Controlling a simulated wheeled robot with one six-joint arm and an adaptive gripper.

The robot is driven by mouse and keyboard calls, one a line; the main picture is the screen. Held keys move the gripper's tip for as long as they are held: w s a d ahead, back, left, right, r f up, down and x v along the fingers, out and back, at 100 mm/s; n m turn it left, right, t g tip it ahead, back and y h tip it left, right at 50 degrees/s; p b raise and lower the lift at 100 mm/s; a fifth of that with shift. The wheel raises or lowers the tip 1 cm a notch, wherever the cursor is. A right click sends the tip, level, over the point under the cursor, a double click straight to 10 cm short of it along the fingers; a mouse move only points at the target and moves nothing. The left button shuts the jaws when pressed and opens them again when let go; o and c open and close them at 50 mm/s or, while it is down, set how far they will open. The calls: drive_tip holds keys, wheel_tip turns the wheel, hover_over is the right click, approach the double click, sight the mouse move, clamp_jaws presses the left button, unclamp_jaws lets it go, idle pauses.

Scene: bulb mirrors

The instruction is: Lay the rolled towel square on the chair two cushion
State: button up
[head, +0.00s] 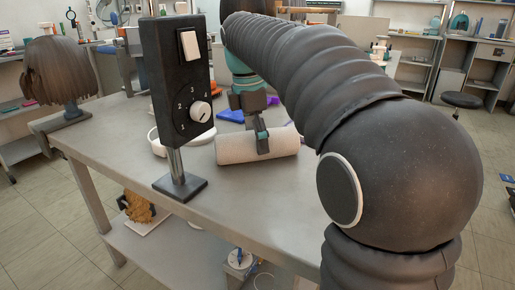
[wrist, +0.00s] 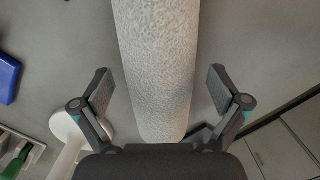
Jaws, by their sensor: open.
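The rolled towel (head: 235,149) is a pale speckled cylinder lying on the grey table, behind and right of the black control box. My gripper (head: 262,137) is over the towel, pointing down. In the wrist view the towel (wrist: 155,60) runs up the middle of the picture. There my gripper (wrist: 160,93) is open, with one finger on each side of the towel and a visible gap to it on both sides. The chair two cushion cannot be made out in either view.
A black control box (head: 178,75) with dial and switch stands on the grey table (head: 240,195) at front left. A blue object (head: 231,115) lies behind the towel. A brown wig (head: 57,72) stands at far left. A stool (head: 462,101) is at far right.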

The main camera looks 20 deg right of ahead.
drive_tip(key=shift+d+f, duration=0.1)
drive_tip(key=shift+f, duration=0.6)
drive_tip(key=c, duration=1.4)
drive_tip(key=shift+r, duration=0.15)
